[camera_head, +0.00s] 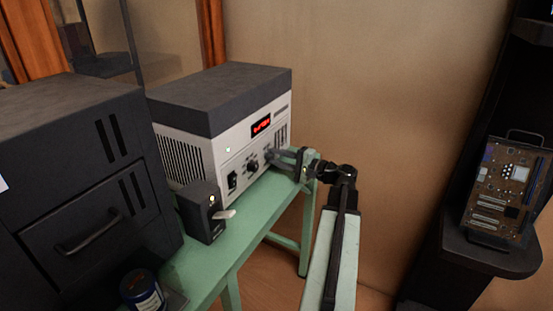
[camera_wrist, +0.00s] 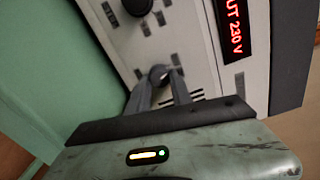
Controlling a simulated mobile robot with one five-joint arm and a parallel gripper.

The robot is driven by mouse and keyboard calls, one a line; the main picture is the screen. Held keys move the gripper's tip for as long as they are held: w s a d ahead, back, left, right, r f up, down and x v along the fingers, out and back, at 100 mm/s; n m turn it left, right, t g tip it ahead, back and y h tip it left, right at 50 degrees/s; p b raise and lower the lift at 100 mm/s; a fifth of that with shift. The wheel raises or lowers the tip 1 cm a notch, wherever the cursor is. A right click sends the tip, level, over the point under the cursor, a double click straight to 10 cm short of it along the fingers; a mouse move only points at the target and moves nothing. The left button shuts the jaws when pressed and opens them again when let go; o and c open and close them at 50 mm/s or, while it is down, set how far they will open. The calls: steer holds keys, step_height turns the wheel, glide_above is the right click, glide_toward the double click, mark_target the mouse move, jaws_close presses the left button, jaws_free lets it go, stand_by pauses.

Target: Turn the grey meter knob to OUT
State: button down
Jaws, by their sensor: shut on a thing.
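A grey and white power unit (camera_head: 207,152) with a dark top stands on the green bench. Its front panel also fills much of the wrist view (camera_wrist: 190,45). My gripper (camera_head: 270,154) reaches the panel from the right. The red display (camera_head: 261,126) is lit; in the wrist view the display (camera_wrist: 235,25) shows "UT 230 V", cut off at the frame edge. The knob's pointer and labels are not legible.
A small black box with a light lever (camera_head: 201,211) stands in front of the unit on the bench (camera_head: 245,232). A dark cabinet (camera_head: 75,170) is at left, a circuit board (camera_head: 507,190) at right.

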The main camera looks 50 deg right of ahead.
steer(key=shift+f, duration=0.15)
steer(key=c, duration=1.1)
jaws_free()
steer(key=shift+c, duration=0.2)
steer(key=v, duration=0.8)
